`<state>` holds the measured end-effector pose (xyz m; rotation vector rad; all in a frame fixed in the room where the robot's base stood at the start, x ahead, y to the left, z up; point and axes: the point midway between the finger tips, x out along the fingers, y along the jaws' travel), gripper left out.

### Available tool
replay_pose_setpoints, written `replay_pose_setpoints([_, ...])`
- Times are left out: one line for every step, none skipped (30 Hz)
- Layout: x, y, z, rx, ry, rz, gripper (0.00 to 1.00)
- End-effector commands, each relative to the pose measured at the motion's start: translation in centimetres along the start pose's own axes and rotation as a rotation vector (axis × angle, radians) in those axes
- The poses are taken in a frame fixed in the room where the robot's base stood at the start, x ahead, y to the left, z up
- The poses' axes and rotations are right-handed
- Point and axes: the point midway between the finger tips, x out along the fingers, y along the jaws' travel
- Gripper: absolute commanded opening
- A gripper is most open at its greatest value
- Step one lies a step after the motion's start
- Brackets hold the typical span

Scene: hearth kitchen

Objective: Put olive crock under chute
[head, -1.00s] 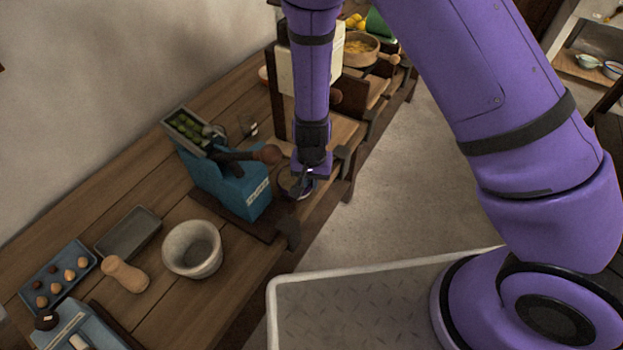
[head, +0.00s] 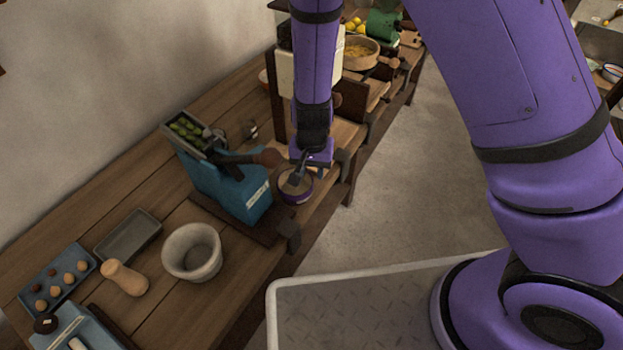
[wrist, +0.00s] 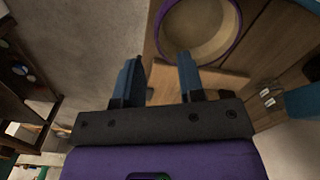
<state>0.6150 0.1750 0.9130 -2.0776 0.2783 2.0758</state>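A round crock with a purple rim (head: 295,186), taken as the olive crock, stands upright on the counter close against the right side of the blue machine (head: 238,192). The machine has a hopper of green olives (head: 187,128) on top. Its chute cannot be clearly made out, so I cannot tell if the crock is directly under it. My gripper (head: 303,165) is just behind the crock. The wrist view shows its fingers (wrist: 160,80) apart with nothing between them, and the crock (wrist: 200,28) beyond them, its pale inside facing me.
A grey stone bowl (head: 192,252), a tan wooden pestle-like piece (head: 124,278), an empty dark tray (head: 129,235) and a blue tray (head: 57,281) of small round items lie on the left. A wooden handle (head: 268,157) sticks out of the machine near my gripper.

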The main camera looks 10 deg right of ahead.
Motion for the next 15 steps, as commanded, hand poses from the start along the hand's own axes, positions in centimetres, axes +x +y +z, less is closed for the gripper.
replay_pose_setpoints([-1.1,-0.1,0.1,-0.001,0.002,-0.003,0.36])
replay_pose_setpoints([-1.7,-0.1,0.0,-0.001,0.003,-0.003,0.36])
replay_pose_setpoints([-2.4,-0.1,0.0,-0.003,0.002,-0.002,0.36])
replay_pose_setpoints([-2.9,-0.1,0.0,-0.001,0.002,-0.002,0.36])
replay_pose_setpoints([-3.4,-0.1,0.1,-0.001,0.002,-0.002,0.36])
replay_pose_setpoints([-4.0,-0.1,0.1,-0.002,0.001,-0.002,0.36])
replay_pose_setpoints([-4.4,-0.1,0.0,-0.001,0.002,-0.002,0.36])
replay_pose_setpoints([-4.8,-0.1,0.0,0.0,0.001,-0.002,0.36])
replay_pose_setpoints([-5.2,-0.1,0.0,-0.001,0.001,-0.002,0.36])
replay_pose_setpoints([-5.5,-0.1,0.0,-0.002,0.001,-0.001,0.36])
replay_pose_setpoints([-5.7,0.0,0.0,-0.001,0.001,-0.001,0.36])
replay_pose_setpoints([-6.0,0.0,0.0,0.001,0.0,-0.001,0.36])
replay_pose_setpoints([-6.2,0.0,0.0,0.001,0.0,-0.001,0.36])
replay_pose_setpoints([-6.3,0.0,0.0,0.001,0.0,0.0,0.36])
replay_pose_setpoints([-6.4,0.0,0.0,0.001,0.0,0.0,0.36])
